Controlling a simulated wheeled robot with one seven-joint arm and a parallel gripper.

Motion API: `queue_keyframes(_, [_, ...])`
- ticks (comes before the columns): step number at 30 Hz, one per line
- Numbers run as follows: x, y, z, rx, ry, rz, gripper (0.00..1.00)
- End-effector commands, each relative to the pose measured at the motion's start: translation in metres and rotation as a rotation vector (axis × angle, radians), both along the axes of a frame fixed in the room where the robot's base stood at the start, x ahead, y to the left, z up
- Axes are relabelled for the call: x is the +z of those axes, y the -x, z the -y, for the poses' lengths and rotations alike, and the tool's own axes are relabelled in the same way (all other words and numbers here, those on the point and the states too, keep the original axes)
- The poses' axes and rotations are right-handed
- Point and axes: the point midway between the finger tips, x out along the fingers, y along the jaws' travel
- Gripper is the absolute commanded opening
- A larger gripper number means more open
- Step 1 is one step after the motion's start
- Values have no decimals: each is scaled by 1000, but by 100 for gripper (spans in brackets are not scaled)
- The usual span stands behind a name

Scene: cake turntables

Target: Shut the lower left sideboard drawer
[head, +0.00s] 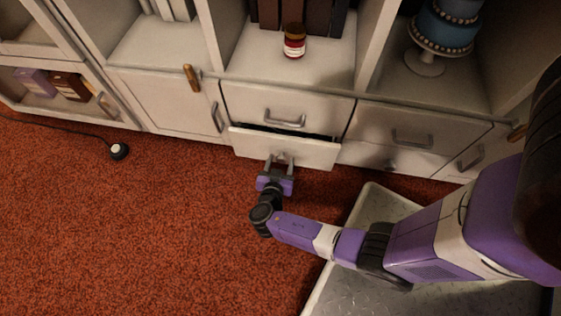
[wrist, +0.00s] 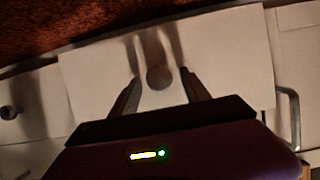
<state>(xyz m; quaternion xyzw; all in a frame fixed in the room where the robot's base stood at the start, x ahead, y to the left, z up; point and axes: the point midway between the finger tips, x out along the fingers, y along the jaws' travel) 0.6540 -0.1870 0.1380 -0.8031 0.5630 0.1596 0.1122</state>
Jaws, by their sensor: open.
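The lower left sideboard drawer (head: 312,151) stands partly open, with a dark gap along its top edge. In the wrist view its pale front (wrist: 230,60) fills the middle, with a round knob (wrist: 160,77) on it. My gripper (head: 280,162) is in front of the drawer, near the middle of its face. In the wrist view, the open fingers of my gripper (wrist: 160,84) appear on either side of the knob. I cannot tell whether the fingers touch the front.
Above is a shut drawer with a bar handle (head: 285,121). To the right are more drawers (head: 418,128). A jar (head: 294,42) and a blue cake (head: 446,28) stand on the shelves. Red carpet (head: 150,230) lies clear at left, with a corded round switch (head: 119,151).

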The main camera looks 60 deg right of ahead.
Motion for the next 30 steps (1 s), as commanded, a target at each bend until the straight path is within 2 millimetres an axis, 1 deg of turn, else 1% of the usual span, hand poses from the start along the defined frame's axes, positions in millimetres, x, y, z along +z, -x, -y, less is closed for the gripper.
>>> queue_keyframes(3, [0,0,0,0,0,0,55])
queue_keyframes(4, [0,0,0,0,0,0,53])
queue_keyframes(12, [0,0,0,0,0,-1,0])
queue_keyframes(30, [0,0,-1,0,0,-1,0])
